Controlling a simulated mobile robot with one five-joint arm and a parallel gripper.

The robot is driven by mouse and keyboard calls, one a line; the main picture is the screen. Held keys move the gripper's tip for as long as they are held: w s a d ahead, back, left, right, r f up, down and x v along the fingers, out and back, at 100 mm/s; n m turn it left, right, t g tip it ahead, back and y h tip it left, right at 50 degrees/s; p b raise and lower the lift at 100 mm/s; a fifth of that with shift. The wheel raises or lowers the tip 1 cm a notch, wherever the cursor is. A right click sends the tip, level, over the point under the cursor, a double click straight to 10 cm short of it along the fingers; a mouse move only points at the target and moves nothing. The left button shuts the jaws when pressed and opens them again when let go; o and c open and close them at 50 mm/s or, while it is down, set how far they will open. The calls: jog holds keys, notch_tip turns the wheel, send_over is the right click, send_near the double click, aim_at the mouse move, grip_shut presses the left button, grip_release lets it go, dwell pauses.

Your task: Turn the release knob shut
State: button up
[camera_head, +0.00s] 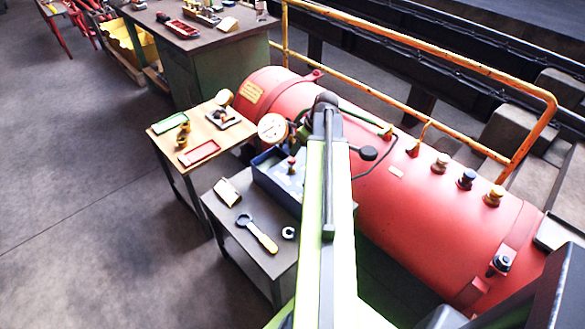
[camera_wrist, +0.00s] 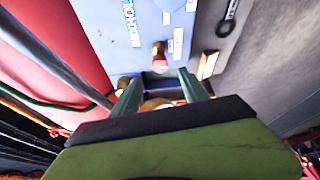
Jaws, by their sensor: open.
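A small red-capped knob (camera_wrist: 159,50) stands on a blue panel (camera_wrist: 100,22) with white labels in the wrist view. It lies just beyond the fingertips of my gripper (camera_wrist: 156,80), roughly in line with the gap between them. The fingers are apart and nothing is clamped between them. A brass-coloured shape shows low between the fingers, partly hidden. In the head view the red-capped knob (camera_head: 291,161) shows on the blue box (camera_head: 263,178), left of my arm. My arm hides part of that box, and the gripper itself cannot be made out there.
A gauge (camera_head: 272,127) stands near the box. The dark cart (camera_head: 240,250) holds a spanner (camera_head: 258,233) and a ring (camera_head: 288,233). The left floor is clear.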

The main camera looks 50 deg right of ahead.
aim_at(292, 159)
jog(key=b+x, duration=0.6)
jog(key=x, duration=0.2)
jog(key=shift+w+f, duration=0.1)
jog(key=shift+f, duration=0.1)
jog(key=shift+r, duration=0.1)
